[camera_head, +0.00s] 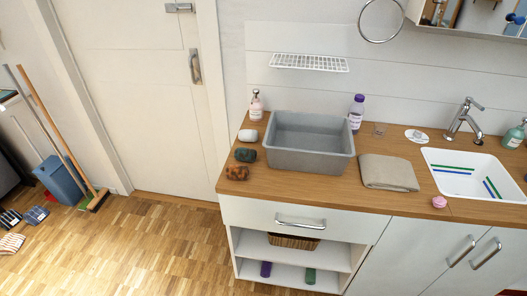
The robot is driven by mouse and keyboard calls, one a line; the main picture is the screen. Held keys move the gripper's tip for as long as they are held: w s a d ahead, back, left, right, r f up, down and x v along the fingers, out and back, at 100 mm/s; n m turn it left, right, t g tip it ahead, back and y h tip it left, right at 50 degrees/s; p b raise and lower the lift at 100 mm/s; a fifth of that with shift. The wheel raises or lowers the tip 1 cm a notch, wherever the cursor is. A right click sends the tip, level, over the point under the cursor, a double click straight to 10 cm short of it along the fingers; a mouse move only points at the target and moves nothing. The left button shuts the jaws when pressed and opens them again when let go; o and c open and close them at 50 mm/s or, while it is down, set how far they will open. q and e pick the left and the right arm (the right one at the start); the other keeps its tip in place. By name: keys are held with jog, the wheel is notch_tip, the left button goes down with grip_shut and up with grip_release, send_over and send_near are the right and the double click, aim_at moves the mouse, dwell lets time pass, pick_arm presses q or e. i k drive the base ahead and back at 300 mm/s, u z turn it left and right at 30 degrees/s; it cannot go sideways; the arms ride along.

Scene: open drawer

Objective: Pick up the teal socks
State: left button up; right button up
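A dark teal rolled bundle, which looks like the teal socks (245,155), lies on the left end of the wooden counter (290,190). It sits between a white rolled bundle (248,135) behind it and a brown patterned bundle (237,173) in front of it. The grey bin (308,160) stands just to its right, with a small gap. Neither of my grippers is in view.
A folded beige towel (388,172), a pink round item (439,202) and the sink (473,176) are farther right. A soap bottle (256,105) and a purple bottle (356,113) stand behind. The closed drawer (290,219) is below.

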aim_at(242, 154)
jog(key=u, duration=1.25)
jog(key=i, duration=3.8)
jog(key=z, duration=3.8)
jog(key=i, duration=0.5)
jog(key=u, duration=0.1)
